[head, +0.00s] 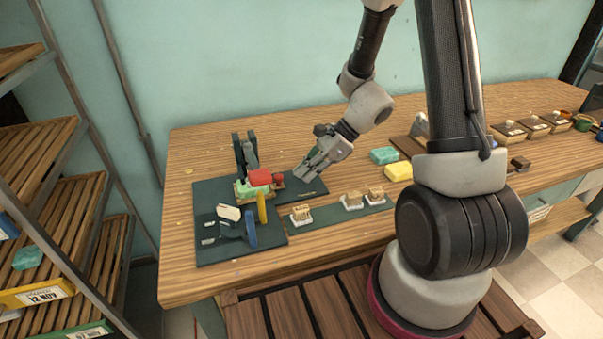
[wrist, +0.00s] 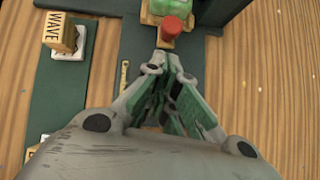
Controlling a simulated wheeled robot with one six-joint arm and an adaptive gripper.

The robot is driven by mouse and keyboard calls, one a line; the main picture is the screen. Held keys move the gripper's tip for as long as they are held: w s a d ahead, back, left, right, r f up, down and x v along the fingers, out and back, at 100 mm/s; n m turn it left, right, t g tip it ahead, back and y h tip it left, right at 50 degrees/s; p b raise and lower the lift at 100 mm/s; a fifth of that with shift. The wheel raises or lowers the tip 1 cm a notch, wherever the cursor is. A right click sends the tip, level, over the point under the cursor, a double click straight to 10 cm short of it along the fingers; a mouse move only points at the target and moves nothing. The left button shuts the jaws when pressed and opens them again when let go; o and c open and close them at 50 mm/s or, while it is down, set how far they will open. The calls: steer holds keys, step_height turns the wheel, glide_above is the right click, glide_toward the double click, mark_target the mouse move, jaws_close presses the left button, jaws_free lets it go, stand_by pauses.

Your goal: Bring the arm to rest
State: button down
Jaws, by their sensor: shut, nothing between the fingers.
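My gripper (head: 310,172) hangs low over the right part of the dark green mat (head: 210,190) on the wooden table. Its fingers are together with nothing between them. In the wrist view the gripper (wrist: 168,55) points towards a red knob (wrist: 172,27) and a green block (wrist: 168,8), apart from them as far as I can tell. In the head view a red block (head: 260,177) sits on a green block beside a dark upright press (head: 245,150).
Stamps with wooden blocks stand on a green strip (head: 325,213); one reads WAVE (wrist: 62,35). A teal soap (head: 384,155) and a yellow soap (head: 398,171) lie right of the gripper. A slatted rack (head: 60,200) stands at left.

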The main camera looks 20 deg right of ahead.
steer(key=d+v, duration=0.1)
steer(key=v, duration=1)
steer(key=s+d+r+n+g+h, duration=0.1)
steer(key=s+d+n+g+h, duration=0.2)
steer(key=s+n, duration=0.65)
steer(key=s+d+r+n+t+h, duration=0.1)
steer(key=s+r+n+t+h, duration=0.1)
steer(key=r, duration=0.5)
steer(key=s+d+r+n+t+h, duration=0.2)
steer(key=s+r+n+t+h, duration=0.1)
steer(key=s+r+n, duration=0.3)
step_height(320, 180, up, 2)
steer(key=shift+d+r+n+t, duration=0.25)
steer(key=shift+n+t, duration=0.25)
steer(key=shift+n, duration=0.65)
